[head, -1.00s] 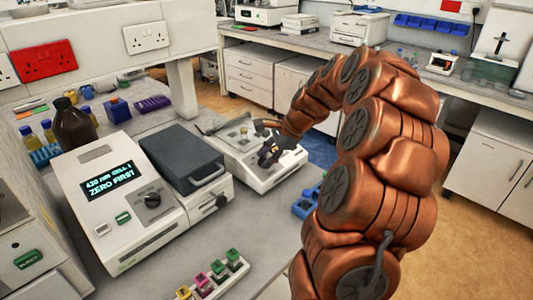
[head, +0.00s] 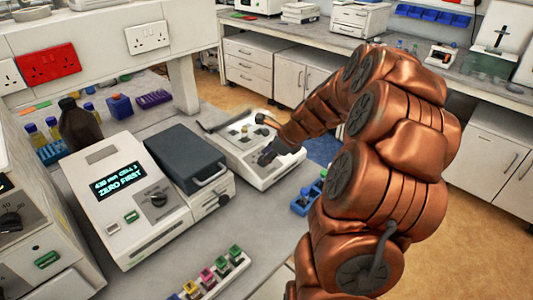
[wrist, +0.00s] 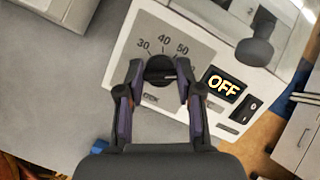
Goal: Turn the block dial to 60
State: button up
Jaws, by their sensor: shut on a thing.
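A pale line on the knob points right. My gripper (wrist: 159,75) is shut on the dial, one finger on each side. The heater's display (wrist: 222,86) reads OFF, with a black rocker switch (wrist: 250,108) beside it. In the head view my gripper (head: 268,152) is at the heater (head: 236,140), largely covering the dial.
A white photometer (head: 130,225) with a lit screen and grey lid stands left of the heater. A rack of coloured-cap cuvettes (head: 205,285) lies in front. A blue rack (head: 303,205) is close to my arm. A brown bottle (head: 80,125) stands at the back left.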

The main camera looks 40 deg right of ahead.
dwell(0.3)
jog(key=o, duration=1.2)
jog(key=shift+c, duration=0.2)
jog(key=v, duration=1.2)
jog(key=shift+f, duration=0.1)
